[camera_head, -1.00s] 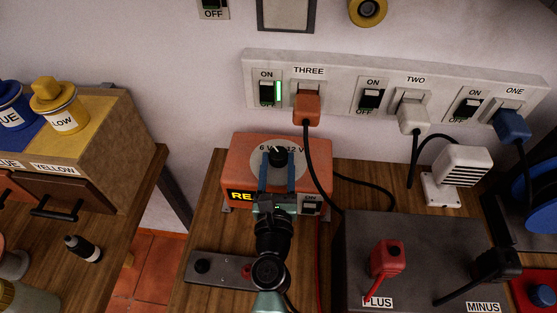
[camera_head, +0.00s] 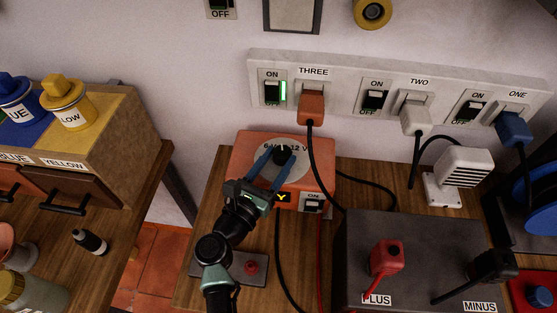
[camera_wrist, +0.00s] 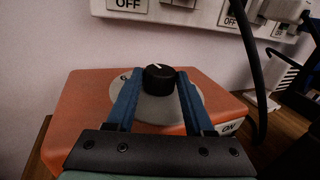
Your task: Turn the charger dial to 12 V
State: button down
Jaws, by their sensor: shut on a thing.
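The orange charger (camera_head: 322,170) stands on the wooden bench, with a round grey plate on top marked "6 V" at left and "12 V" at right. Its black dial knob (camera_head: 282,153) sits on that plate. My gripper (camera_head: 280,159) has its blue fingers shut on the knob, one on each side. In the wrist view the knob (camera_wrist: 160,80) is between the fingertips, and its white mark points to the far side, slightly left. Its exact setting is hard to read. My gripper hides most of the charger's yellow-lettered display, leaving a "Y".
Socket three holds the orange plug (camera_head: 311,107), and its switch (camera_head: 272,92) shows a green light. Black and red cables run near the charger. A dark box (camera_head: 420,235) with PLUS and MINUS clamps stands at right. Paint tins (camera_head: 67,104) are at left.

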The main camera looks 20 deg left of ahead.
jog(key=shift+a+m+h, duration=0.1)
jog(key=shift+m+h, duration=0.4)
jog(key=shift+h, duration=0.3)
jog(key=shift+c, duration=1.4)
grip_release()
jog(key=s+a+b, duration=0.2)
jog(key=s, duration=1)
jog(key=shift+s+a, duration=0.2)
jog(key=shift+s, duration=0.15)
